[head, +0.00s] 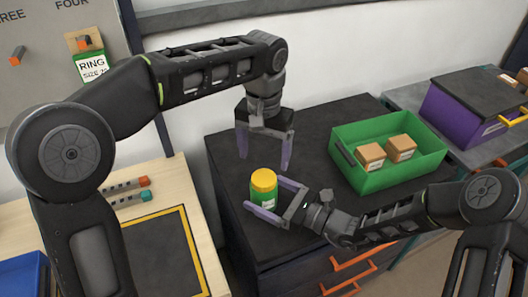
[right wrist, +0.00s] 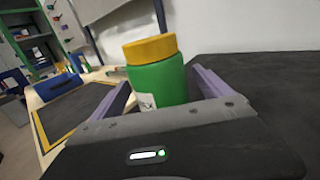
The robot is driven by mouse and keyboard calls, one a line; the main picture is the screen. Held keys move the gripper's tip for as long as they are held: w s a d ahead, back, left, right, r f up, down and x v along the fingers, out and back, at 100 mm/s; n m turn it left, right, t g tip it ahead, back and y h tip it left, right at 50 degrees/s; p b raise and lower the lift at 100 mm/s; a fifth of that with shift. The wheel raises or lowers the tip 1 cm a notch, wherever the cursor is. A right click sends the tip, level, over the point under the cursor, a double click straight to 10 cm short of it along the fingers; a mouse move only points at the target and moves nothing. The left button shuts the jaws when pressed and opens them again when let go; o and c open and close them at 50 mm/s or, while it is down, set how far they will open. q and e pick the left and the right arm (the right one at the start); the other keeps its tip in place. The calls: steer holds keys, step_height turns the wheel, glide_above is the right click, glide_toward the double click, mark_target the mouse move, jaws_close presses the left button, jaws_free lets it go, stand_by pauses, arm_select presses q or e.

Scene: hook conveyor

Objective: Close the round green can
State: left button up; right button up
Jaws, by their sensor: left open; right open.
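The round green can (head: 264,194) stands upright on the dark cabinet top, with a yellow lid (head: 264,179) on its top. It also shows in the right wrist view (right wrist: 158,80), where the lid looks slightly tilted on the can. My right gripper (head: 268,196) is open, with its purple fingers on either side of the can; I cannot tell whether they touch it. My left gripper (head: 264,152) is open and empty, pointing down above and behind the can, apart from the lid.
A green bin (head: 388,180) with two small brown boxes stands to the right on the cabinet top (head: 335,115). A purple box with a dark lid (head: 475,105) is farther right. A wooden table (head: 160,185) is at left. The cabinet top behind the can is clear.

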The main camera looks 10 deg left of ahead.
mark_target(276, 198)
arm_select(q)
step_height(276, 198, down, 2)
steer(key=shift+b, duration=0.95)
arm_select(e)
steer(key=v, duration=0.7)
steer(key=shift+w, duration=0.1)
steer(key=shift+s+d, duration=0.2)
steer(key=shift+d, duration=0.15)
arm_select(q)
steer(key=shift+d, duration=0.1)
